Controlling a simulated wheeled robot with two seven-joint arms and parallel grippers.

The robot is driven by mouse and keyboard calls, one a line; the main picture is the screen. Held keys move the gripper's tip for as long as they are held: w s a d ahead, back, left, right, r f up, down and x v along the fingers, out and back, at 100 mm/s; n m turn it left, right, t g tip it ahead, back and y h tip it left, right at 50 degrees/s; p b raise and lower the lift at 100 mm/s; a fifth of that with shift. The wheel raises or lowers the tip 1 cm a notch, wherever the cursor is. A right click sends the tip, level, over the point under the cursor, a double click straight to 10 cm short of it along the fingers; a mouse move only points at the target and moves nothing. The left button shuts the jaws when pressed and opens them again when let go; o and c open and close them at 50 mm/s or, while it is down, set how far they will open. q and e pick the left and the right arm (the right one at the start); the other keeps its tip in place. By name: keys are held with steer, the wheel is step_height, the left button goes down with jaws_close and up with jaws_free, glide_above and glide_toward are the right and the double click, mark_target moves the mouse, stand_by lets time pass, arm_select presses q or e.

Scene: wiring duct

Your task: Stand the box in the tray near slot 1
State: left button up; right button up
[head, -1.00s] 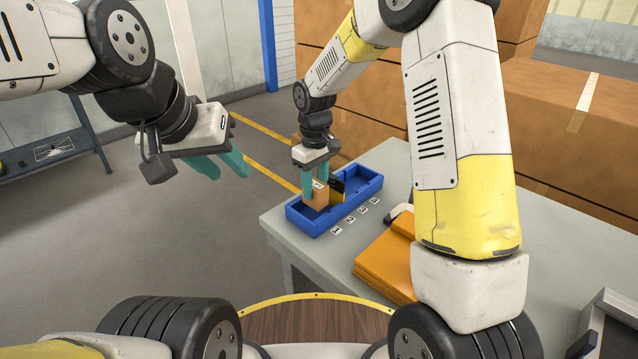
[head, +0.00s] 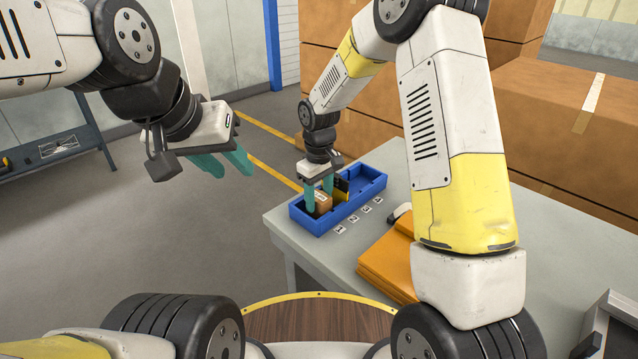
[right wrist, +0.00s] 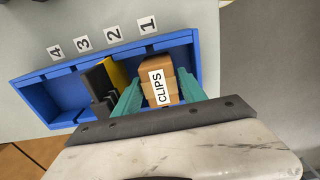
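The box (right wrist: 172,78) is a small brown carton with a white CLIPS label. It sits between the fingers of my right gripper (right wrist: 158,88), which look shut on its two sides. In the head view the box (head: 323,203) is low inside the blue tray (head: 318,227), at the end by label 1 (right wrist: 147,25); it looks roughly upright. Whether its base touches the tray floor is hidden. My right gripper (head: 319,195) points down into the tray. My left gripper (head: 222,163) is open and empty, in the air left of the table.
A black and yellow item (right wrist: 101,82) stands in the tray beside the box. Number labels run along the tray's near side. Orange folders (head: 388,262) lie on the grey table (head: 350,270). Large cardboard boxes (head: 560,130) stand behind. The tray's far end looks empty.

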mark_target(319, 196)
step_height(319, 196, up, 12)
steer(key=s+d+r+m+t+y, duration=0.1)
steer(key=s+d+r+m+t, duration=0.25)
steer(key=s+d+r, duration=0.65)
steer(key=s+d+r+m+t, duration=0.1)
steer(key=s+d+m, duration=0.1)
steer(key=s, duration=0.4)
steer(key=s+d+r+m+t+y, duration=0.1)
steer(key=s+d+r+m, duration=0.1)
steer(key=s, duration=0.5)
steer(key=shift+r+m+t, duration=0.2)
steer(key=shift+m+t, duration=0.15)
steer(key=shift+m, duration=0.1)
